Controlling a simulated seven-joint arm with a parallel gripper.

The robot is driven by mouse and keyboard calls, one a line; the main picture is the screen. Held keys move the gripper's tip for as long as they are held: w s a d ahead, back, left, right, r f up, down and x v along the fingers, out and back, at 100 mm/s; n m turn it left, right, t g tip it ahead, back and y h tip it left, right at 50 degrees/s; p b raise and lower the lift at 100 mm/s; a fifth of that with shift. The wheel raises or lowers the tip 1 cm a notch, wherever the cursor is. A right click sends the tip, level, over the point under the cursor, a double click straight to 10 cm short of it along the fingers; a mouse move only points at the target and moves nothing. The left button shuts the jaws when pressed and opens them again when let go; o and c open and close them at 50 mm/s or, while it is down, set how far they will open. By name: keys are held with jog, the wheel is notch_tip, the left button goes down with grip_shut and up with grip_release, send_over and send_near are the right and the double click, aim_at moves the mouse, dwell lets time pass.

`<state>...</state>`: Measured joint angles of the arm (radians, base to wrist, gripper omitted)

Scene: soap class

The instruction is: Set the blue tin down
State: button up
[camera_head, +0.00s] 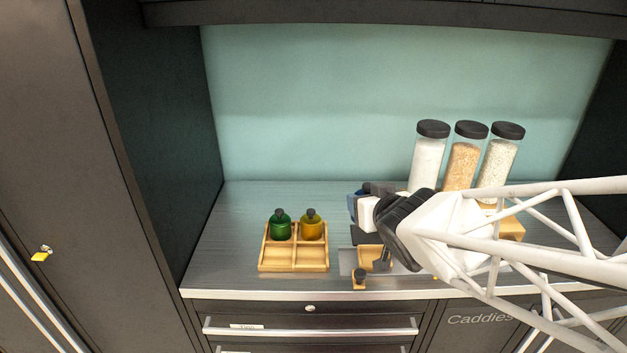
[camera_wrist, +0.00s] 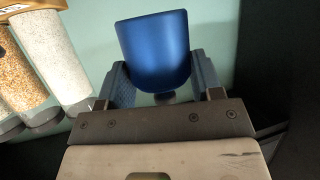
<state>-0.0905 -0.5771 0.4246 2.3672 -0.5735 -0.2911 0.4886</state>
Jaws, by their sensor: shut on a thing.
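The blue tin (camera_wrist: 153,48) is between the two fingers of my gripper (camera_wrist: 160,78) in the wrist view, and the gripper is shut on it. The tin's lower part is hidden behind the gripper's front edge. In the head view only a sliver of the blue tin (camera_head: 352,206) shows at the left end of my gripper (camera_head: 364,208), above the right half of the counter. The tin appears to be off the counter, though its base is hidden.
A wooden caddy (camera_head: 293,266) holds a green bottle (camera_head: 281,229) and an amber bottle (camera_head: 312,229) in its back compartments; its front ones are empty. A wooden tray (camera_head: 369,256) is partly hidden below my gripper, with a small dark-topped item (camera_head: 359,282) in front. Filled jars (camera_head: 428,160) stand behind right.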

jog(key=s+a+f, duration=0.6)
jog(key=s+f, duration=0.4)
jog(key=s, duration=0.1)
jog(key=shift+a+f+h, duration=0.15)
jog(key=shift+f+h, duration=0.15)
send_over(312, 261)
jog(key=shift+s+f, duration=0.35)
jog(key=shift+f, duration=0.35)
dwell(0.4)
dwell(0.3)
jog(key=shift+w, duration=0.25)
jog(key=shift+w+f, duration=0.15)
jog(key=shift+f, duration=1.65)
